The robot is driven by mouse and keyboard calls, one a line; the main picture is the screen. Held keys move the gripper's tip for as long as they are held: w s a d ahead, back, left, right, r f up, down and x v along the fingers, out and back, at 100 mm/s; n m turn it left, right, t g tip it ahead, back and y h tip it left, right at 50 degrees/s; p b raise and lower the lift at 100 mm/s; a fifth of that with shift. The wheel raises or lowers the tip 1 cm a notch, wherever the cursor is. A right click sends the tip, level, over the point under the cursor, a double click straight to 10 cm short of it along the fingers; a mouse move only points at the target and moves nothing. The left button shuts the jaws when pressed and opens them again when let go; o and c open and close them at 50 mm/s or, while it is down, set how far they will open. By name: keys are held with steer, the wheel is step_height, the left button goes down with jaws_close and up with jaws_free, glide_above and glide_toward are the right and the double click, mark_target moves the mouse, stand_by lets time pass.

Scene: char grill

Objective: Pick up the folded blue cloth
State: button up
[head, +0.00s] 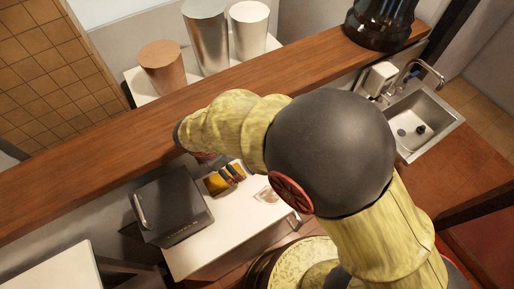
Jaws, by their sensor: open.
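I cannot make out a folded blue cloth in the head view. My yellow arm with its large dark joint fills the middle of the picture and covers part of the counter and the wooden ledge. The arm's far end reaches left over the ledge, above the white counter. My gripper's fingers do not show; the arm hides that spot.
A long wooden ledge (60,198) crosses the view. Below it, a white counter (196,262) holds a black machine (172,212) and a tray of small packets (222,180). Cups (161,68) stand behind the ledge. A metal sink (424,120) is at right.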

steer(key=w+d, duration=0.2)
steer(key=d, duration=0.1)
steer(key=w+d, duration=0.2)
steer(key=d, duration=0.1)
steer(key=w+d, duration=0.2)
steer(key=d, duration=0.1)
steer(key=shift+w+b, duration=0.3)
steer(key=shift+b, duration=0.1)
steer(key=b+x, duration=0.1)
steer(key=x, duration=0.4)
steer(key=shift+w+d, duration=0.2)
steer(key=shift+d, duration=0.05)
steer(key=shift+c, duration=1.3)
steer(key=c, duration=1)
